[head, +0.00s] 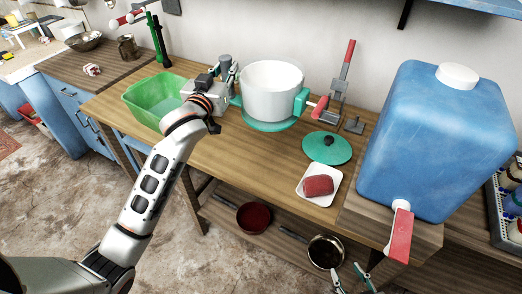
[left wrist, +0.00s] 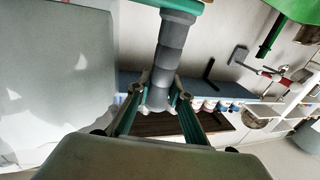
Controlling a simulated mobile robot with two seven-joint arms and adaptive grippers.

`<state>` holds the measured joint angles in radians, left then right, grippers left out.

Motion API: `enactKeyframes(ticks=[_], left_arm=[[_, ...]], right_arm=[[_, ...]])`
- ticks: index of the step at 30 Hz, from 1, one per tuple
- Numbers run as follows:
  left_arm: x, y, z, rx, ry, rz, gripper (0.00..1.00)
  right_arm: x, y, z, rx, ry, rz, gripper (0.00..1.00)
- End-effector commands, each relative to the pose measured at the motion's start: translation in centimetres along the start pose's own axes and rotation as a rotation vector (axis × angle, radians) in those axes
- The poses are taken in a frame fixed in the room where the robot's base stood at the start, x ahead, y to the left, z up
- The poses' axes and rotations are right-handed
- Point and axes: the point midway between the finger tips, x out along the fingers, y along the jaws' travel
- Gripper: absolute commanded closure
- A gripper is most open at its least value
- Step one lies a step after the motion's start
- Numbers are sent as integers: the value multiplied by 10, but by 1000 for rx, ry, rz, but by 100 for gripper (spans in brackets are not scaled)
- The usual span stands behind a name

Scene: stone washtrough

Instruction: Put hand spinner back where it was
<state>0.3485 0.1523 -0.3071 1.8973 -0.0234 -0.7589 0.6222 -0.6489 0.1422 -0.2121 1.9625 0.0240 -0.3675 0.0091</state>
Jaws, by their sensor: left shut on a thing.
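My left gripper (head: 231,75) is above the wooden counter, between the green basin and the white pot. It is shut on an upright grey ribbed handle (head: 225,61), which I take to be the hand spinner. In the left wrist view, the fingers (left wrist: 160,94) close on both sides of this handle (left wrist: 173,50), and a teal part shows at its upper end. The rest of it is cut off by the frame. My right gripper (head: 351,279) is low at the bottom edge of the head view, its teal fingers apart with nothing visible between them.
A white pot (head: 270,93) with teal base and handles stands close right of the left gripper. A green basin (head: 150,108) is to the left. A teal lid (head: 327,147), a white tray (head: 312,196) with a red block, and a blue water container (head: 430,135) are to the right.

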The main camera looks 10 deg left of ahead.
Motion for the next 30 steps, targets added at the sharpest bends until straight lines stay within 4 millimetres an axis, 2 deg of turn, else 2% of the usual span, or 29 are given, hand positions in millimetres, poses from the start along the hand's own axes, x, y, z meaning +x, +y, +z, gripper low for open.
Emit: enactKeyframes(ticks=[18, 21, 26, 30], left_arm=[[-2, 0, 135, -3, -1, 1, 100], [-2, 0, 147, -4, 0, 1, 100], [-2, -1, 155, -4, 1, 1, 100], [-2, 0, 175, -5, -2, 1, 100]], right_arm=[[15, -6, 24, 5, -2, -2, 60], [17, -6, 27, 5, -5, -2, 60], [18, -6, 30, 5, -7, -3, 60], [21, -8, 37, 5, -10, -3, 60]])
